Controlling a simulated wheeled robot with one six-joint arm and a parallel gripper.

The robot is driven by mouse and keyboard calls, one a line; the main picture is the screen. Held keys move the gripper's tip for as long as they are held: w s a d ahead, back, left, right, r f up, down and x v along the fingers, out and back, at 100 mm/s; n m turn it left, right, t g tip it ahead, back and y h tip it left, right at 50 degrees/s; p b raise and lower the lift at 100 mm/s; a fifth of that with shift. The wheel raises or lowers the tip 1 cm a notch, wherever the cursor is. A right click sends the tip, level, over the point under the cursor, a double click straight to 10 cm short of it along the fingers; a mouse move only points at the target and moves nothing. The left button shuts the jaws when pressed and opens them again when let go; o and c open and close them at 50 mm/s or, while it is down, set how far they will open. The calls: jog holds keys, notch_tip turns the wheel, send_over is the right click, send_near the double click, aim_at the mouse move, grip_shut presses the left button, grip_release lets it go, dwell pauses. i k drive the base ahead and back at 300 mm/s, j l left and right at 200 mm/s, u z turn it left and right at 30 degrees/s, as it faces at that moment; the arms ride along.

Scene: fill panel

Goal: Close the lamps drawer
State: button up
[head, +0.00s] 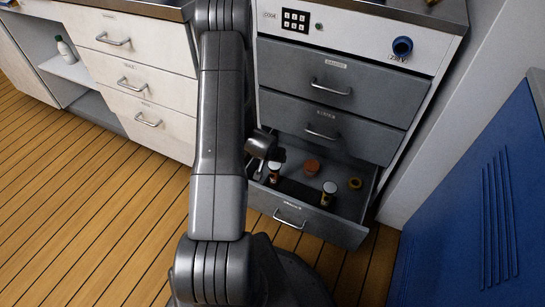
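A grey drawer unit stands right of centre in the head view. Its bottom drawer (345,232) is pulled out, with a metal bar handle (289,220) low on its front. The label above that handle is too small to read surely, so I cannot tell whether it says lamps. The two grey drawers above, the top one (385,94) and the middle one (365,138), are shut. My gripper (260,170) shows partly at the left side of the open drawer, behind my arm. Its fingers are too hidden to tell open from shut.
The open drawer holds a reddish-brown round item (312,167), a small jar (328,193) and a brass-coloured ring (355,183). A blue cabinet (465,215) stands at right. White drawers (150,85) at left are shut. Wooden floor (90,220) is clear at left.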

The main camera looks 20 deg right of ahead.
aim_at(295, 203)
jog(key=z, duration=1.3)
jog(key=k+j, duration=0.8)
jog(key=j, duration=0.15)
jog(key=i+j+u, duration=0.1)
jog(key=i+j, duration=0.25)
